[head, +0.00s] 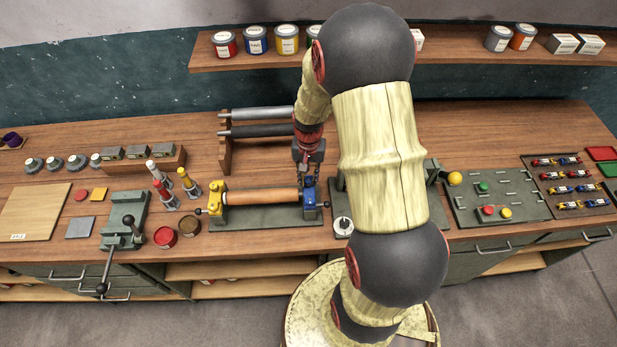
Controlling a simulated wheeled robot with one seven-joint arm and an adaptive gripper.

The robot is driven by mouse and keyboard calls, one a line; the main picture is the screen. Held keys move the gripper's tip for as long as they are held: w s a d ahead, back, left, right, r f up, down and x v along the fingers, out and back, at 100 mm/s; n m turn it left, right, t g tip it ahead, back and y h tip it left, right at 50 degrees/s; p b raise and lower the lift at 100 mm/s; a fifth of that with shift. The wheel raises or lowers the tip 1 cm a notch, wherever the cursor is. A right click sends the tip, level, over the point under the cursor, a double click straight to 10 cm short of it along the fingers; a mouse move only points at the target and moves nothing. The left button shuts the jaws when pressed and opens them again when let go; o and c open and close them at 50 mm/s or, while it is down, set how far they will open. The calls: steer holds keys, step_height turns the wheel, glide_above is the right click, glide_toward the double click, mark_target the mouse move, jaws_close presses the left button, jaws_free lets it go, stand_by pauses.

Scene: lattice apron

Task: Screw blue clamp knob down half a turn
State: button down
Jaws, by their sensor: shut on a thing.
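A clamping fixture with a grey-green base (262,216) stands near the front of the bench. A wooden roller (262,196) lies across it between a yellow clamp (215,198) on the left and a blue clamp (309,200) on the right. My gripper (307,177) reaches straight down onto the top of the blue clamp and is shut on its blue knob. The fingers hide most of the knob, so its turn angle cannot be told. A small dark handle sticks out to each side of the fixture.
A dark vice (124,220), red and brown tins (165,238) and several bottles are to the left. My arm hides bench to the right; a board with coloured knobs (500,190) lies beyond.

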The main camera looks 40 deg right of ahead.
mark_target(309, 179)
steer(key=m, duration=0.5)
steer(key=shift+m+b, duration=0.3)
steer(key=shift+m, duration=2.4)
steer(key=c, duration=1.6)
jaws_free()
steer(key=shift+r, duration=0.1)
step_height(309, 179, up, 12)
steer(key=shift+f, duration=0.1)
